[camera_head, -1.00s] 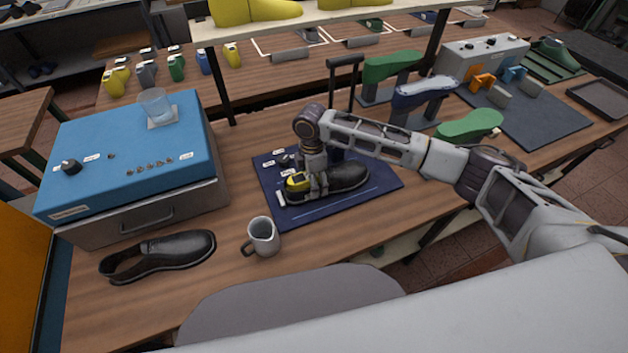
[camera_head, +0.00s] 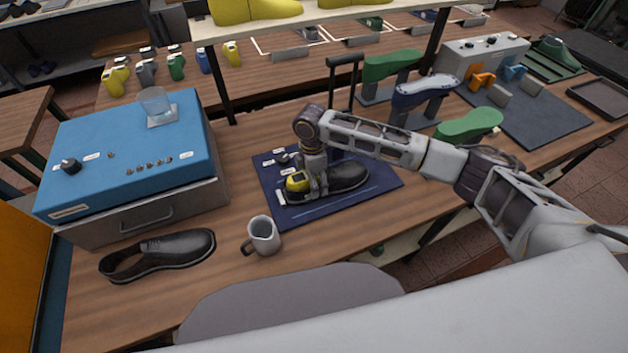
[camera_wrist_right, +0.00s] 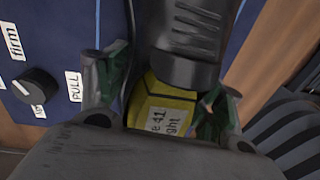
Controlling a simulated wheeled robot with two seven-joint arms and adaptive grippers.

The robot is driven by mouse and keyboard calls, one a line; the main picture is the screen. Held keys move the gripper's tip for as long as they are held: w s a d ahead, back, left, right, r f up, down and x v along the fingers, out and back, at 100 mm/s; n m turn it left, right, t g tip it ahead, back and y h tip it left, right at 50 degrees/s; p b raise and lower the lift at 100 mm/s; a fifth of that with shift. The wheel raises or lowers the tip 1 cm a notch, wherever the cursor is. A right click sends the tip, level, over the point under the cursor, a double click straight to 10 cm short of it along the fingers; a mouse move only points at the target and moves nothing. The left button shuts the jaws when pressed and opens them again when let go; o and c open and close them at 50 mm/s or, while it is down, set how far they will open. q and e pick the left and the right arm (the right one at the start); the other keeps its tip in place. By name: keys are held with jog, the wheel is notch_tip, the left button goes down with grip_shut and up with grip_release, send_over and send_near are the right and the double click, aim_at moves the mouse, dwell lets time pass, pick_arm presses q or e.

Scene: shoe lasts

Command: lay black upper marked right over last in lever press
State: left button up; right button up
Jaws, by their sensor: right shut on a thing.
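A black upper (camera_head: 347,178) is over a yellow last (camera_head: 297,184) on the blue press base (camera_head: 378,191). The last's yellow heel end stays bare at the left. In the right wrist view the yellow last (camera_wrist_right: 165,104) has a label partly reading "41" and "right", and the black upper (camera_wrist_right: 185,48) is above it. Whether the upper is fully seated is hidden. My left gripper is not in view.
A grey mug (camera_head: 263,236) stands close to the press. A blue-topped cabinet (camera_head: 120,160) is at the left. The press's black lever (camera_head: 343,61) rises behind my right wrist. Green and blue lasts (camera_head: 425,92) stand behind my arm.

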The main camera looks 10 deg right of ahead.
jog(key=shift+f, duration=0.25)
dwell(0.5)
jog(key=o, duration=1.1)
jog(key=shift+o, duration=0.2)
jog(key=shift+r, duration=0.15)
jog(key=shift+w+r, duration=0.2)
jog(key=shift+r, duration=1.75)
jog(key=shift+w+r, duration=0.15)
jog(key=shift+r, duration=1.8)
jog(key=shift+w+r, duration=0.2)
jog(key=shift+r, duration=1.75)
jog(key=shift+a, duration=0.1)
